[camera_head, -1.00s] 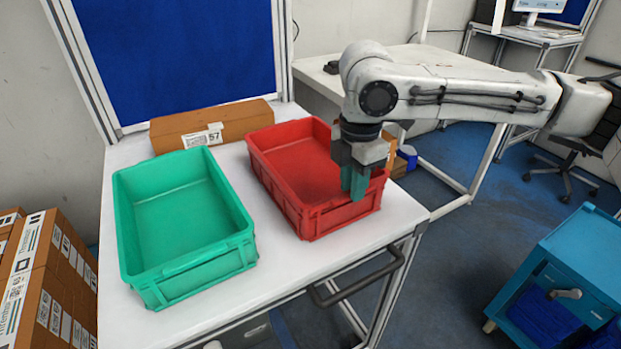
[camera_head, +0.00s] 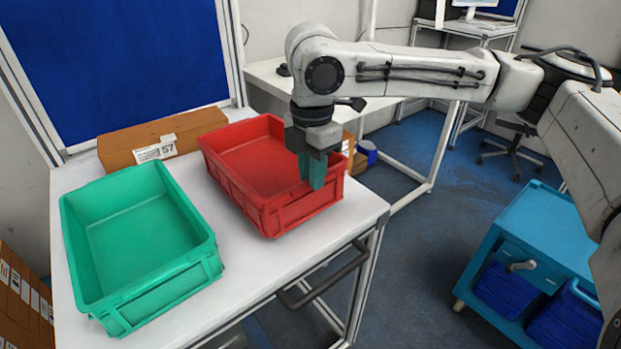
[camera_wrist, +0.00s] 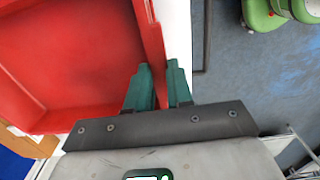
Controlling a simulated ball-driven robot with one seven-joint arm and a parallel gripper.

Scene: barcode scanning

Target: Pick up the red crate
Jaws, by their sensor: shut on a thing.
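The red crate (camera_head: 228,188) is on the white table, right of the green crate, and looks upright and empty.
The green crate (camera_head: 130,230) stands close on the left. A brown cardboard box (camera_head: 160,138) lies behind both crates. The white table (camera_head: 335,222) has a handle bar (camera_head: 325,275) on its front edge. A blue cart (camera_head: 545,235) stands at the right, with open floor between.

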